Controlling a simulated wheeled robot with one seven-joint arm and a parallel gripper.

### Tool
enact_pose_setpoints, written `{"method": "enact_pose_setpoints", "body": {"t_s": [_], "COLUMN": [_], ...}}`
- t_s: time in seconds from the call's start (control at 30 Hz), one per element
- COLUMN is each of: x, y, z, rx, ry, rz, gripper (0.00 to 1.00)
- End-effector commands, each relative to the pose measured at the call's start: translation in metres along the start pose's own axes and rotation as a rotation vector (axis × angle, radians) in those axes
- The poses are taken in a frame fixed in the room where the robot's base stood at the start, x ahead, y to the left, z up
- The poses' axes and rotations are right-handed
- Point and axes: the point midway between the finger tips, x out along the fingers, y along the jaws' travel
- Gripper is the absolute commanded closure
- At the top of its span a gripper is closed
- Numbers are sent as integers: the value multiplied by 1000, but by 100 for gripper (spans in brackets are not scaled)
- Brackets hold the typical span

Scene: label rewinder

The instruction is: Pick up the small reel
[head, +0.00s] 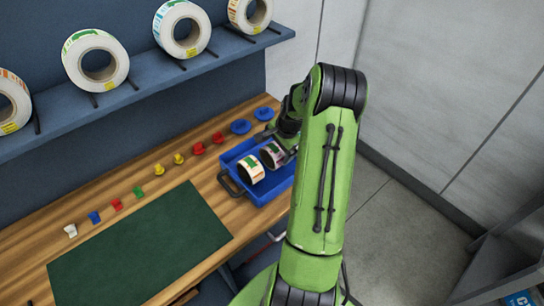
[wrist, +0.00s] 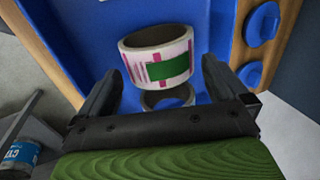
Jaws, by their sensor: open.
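The nearer reel (head: 250,175) shows whole in the head view. The one behind it, the small reel (head: 270,156), is beside my gripper (head: 280,143) and partly covered by it. In the wrist view a pink-and-green labelled reel (wrist: 157,57) stands beyond the fingers. A smaller ring, which looks like the small reel (wrist: 167,97), shows between the fingers of my gripper (wrist: 165,88), its lower part hidden by the gripper body. The fingers are open, one on each side, with no visible grip.
Blue discs (head: 241,127) lie on the wooden bench (head: 20,262) behind the tray. Several small coloured pieces line the bench beside a green mat (head: 140,250). Larger label rolls (head: 84,79) stand on the shelf above. The tray has a dark handle (head: 229,184).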

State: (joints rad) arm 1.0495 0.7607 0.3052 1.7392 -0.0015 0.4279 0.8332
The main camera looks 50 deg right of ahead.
Motion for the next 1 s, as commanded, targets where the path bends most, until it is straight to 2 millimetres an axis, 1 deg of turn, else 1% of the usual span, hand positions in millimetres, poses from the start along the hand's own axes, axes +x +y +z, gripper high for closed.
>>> {"method": "enact_pose_setpoints", "body": {"t_s": [0.1,0.2,0.3,0.47,0.5,0.57,0.7,0.9,0.97,1.0], "x": [24,41,48,47,47,47,47,46,41,35], "y": [1,1,1,0,0,0,0,0,-2,-4], "z": [2,2,2,2,2,2,2,2,1,1], "rx": [1,0,0,-1,-1,-1,-1,-1,-1,-2], "ry": [-4,-3,-1,0,-1,-1,-1,0,1,3], "rz": [3,2,2,2,2,2,2,1,0,-2], "gripper": [0,0,0,0,3,12,33,34,34,34]}}
